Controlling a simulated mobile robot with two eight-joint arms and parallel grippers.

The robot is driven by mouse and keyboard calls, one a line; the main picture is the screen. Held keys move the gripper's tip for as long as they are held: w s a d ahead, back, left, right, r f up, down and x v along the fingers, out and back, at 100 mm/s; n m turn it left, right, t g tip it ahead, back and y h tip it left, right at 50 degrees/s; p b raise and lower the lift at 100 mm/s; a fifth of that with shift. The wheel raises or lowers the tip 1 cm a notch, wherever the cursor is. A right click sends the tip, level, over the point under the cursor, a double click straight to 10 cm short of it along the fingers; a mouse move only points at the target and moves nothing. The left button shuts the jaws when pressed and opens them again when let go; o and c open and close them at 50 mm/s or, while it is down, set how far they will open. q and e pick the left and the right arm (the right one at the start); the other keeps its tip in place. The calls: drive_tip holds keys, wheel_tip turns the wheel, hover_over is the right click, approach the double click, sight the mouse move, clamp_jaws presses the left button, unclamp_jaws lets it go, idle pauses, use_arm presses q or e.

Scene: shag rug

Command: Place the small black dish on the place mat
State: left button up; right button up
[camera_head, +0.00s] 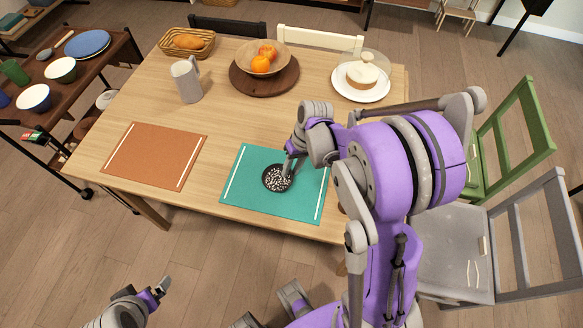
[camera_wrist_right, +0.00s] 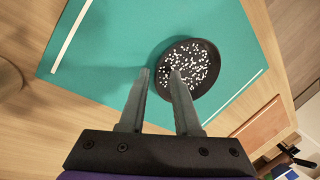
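My right gripper (camera_head: 289,172) reaches down over the dish's rim. In the right wrist view the two fingertips (camera_wrist_right: 159,74) are apart, one just outside the left rim and one over the inside. A gap shows between them, so the gripper looks open. My left gripper (camera_head: 160,290) is low at the left, clear of the table, and its opening is not clear.
An orange place mat (camera_head: 155,155) lies to the left. Bare table lies between the mats.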

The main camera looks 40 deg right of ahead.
drive_tip(key=w+p+v, duration=0.1)
drive_tip(key=v, duration=1.1)
drive_tip(key=s+a+n+t+h, duration=0.2)
drive_tip(key=s+a+t+h, duration=0.1)
drive_tip(key=s+a, duration=0.8)
drive_tip(key=a+t, duration=0.1)
drive_tip(key=a, duration=0.1)
drive_tip(key=shift+a+n, duration=0.3)
drive_tip(key=shift+n, duration=0.1)
drive_tip(key=shift+s, duration=0.1)
drive_tip(key=shift+w+r+t+p, duration=0.3)
drive_tip(key=shift+r+p, duration=0.55)
drive_tip(key=shift+p, duration=0.05)
drive_tip(key=shift+s, duration=0.1)
